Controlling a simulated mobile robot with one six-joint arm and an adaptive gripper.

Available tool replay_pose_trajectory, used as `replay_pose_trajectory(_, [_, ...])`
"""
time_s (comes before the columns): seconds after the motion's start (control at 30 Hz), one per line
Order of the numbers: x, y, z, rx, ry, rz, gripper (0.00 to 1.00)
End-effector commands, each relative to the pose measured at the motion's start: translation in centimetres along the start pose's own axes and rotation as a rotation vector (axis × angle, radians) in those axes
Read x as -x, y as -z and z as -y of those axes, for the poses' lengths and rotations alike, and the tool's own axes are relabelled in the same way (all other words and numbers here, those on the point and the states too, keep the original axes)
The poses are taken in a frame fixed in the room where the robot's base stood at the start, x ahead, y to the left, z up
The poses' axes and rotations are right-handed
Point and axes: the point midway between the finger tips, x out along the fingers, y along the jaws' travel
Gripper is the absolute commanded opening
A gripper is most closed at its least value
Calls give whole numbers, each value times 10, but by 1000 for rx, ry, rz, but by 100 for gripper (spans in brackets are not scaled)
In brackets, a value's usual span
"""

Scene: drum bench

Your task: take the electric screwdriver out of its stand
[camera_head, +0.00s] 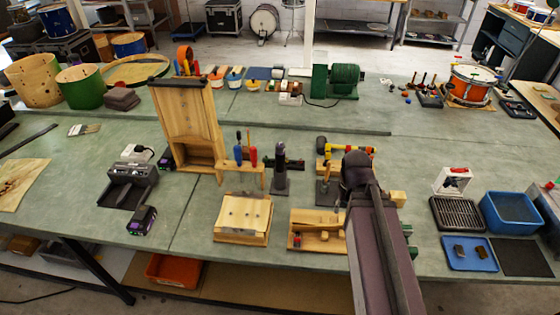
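A dark grey upright holder (281,181) stands on the green bench near the middle, with a dark top. It looks like a tool seated upright in a stand, but it is too small to be sure that it is the electric screwdriver. A yellow, black and red tool (346,148) lies across a wooden support to its right.
A wooden rack (243,167) with red and blue handled tools stands left of the holder, beside a tall wooden frame (187,125). A wooden block (243,218) lies in front. A blue bin (511,212) and a blue tray (469,254) are at the right.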

Motion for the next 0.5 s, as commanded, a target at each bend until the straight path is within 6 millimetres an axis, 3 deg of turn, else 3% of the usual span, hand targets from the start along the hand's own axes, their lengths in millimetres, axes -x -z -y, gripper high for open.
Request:
replay_pose_trajectory(0.03, [7,9,4,1,0,0,80])
replay_pose_trajectory(0.07, [10,14,6,0,0,0,89])
replay_pose_trajectory(0.1, [14,22,10,-1,0,0,91])
replay_pose_trajectory(0.27, [39,63,33,-10,0,0,91])
replay_pose_trajectory(0.5, [84,137,91,-27,1,0,91])
